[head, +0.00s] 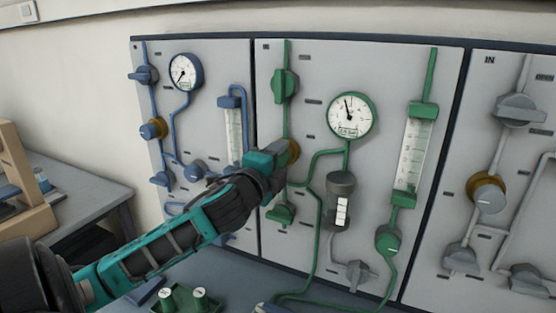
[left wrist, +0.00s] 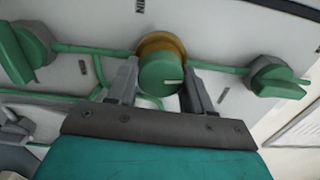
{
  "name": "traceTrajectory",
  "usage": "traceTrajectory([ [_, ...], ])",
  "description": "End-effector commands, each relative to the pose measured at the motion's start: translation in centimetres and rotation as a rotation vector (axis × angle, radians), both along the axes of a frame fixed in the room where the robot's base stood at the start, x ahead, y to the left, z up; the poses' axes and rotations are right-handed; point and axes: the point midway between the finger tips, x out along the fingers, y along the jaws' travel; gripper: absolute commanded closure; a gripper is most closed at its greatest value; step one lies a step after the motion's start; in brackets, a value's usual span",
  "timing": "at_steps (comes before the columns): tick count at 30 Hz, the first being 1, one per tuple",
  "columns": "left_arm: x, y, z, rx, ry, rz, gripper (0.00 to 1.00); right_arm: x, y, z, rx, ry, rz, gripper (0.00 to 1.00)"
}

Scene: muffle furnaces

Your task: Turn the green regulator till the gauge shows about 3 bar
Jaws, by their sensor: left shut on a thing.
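The green regulator (left wrist: 160,76) is a round knob with a white mark and a gold collar behind it. In the left wrist view my left gripper (left wrist: 160,88) has one finger on each side of the knob and is shut on it. In the head view my left gripper (head: 277,156) reaches the middle panel and hides most of the regulator; only its gold collar (head: 294,151) shows. The green-rimmed gauge (head: 352,117) is up and to the right of it. Its needle points nearly straight up, slightly left; the numbers are too small to read. My right gripper is not in view.
Green valve handles sit above (head: 285,86) and below (head: 281,214) the regulator on the same pipe. A green flowmeter (head: 412,155) stands to the right. A blue-piped panel (head: 207,115) is at left and a grey-piped panel (head: 515,180) at right. A green tray (head: 186,302) lies below.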

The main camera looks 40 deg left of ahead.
Motion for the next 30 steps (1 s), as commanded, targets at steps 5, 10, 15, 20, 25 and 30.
traceTrajectory([
  [5, 0.01, 0.00, 0.12, 0.006, -0.001, 0.000, 0.80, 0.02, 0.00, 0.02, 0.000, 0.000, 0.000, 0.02],
  [10, 0.01, 0.00, 0.12, 0.005, -0.002, 0.000, 0.80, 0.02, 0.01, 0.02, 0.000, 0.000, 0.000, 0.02],
  [15, 0.00, 0.00, 0.10, 0.003, -0.001, 0.000, 0.37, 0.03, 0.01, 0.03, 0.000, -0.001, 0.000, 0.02],
  [20, 0.00, 0.00, 0.06, 0.003, 0.000, 0.000, 0.26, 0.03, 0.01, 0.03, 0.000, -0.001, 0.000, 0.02],
  [25, 0.00, 0.00, 0.02, 0.003, 0.001, 0.000, 0.26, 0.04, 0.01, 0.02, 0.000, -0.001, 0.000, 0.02],
  [30, 0.10, 0.08, 0.00, 0.003, 0.001, 0.000, 0.26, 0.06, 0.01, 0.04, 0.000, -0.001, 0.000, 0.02],
])
